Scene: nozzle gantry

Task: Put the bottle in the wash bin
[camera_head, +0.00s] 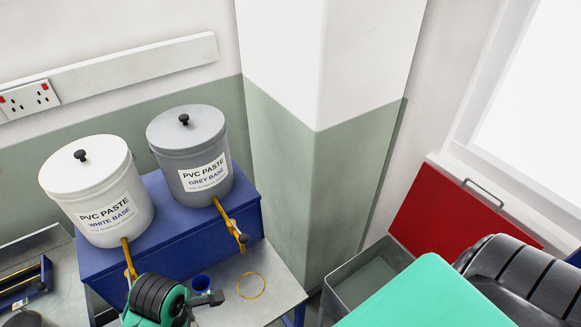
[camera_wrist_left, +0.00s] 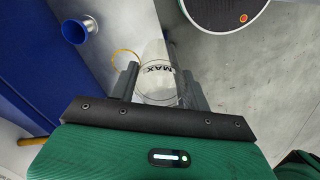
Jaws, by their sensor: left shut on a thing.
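The bottle (camera_wrist_left: 157,72) is clear and see-through with a dark MAX mark, and shows between the fingers in the left wrist view. My left gripper (camera_wrist_left: 158,88) is shut on it. In the head view my left gripper (camera_head: 229,292) is at the bottom, over the grey bench; the clear bottle is hard to make out there. An open grey metal bin (camera_head: 345,288), which looks like the wash bin, stands to the right, with its red lid (camera_head: 440,215) raised behind it. My right arm hides part of the bin. My right gripper is out of view.
White (camera_head: 95,175) and grey (camera_head: 190,140) paste tubs with yellow taps stand on a blue stand (camera_head: 160,225). A wall pillar (camera_head: 310,200) juts out between stand and bin.

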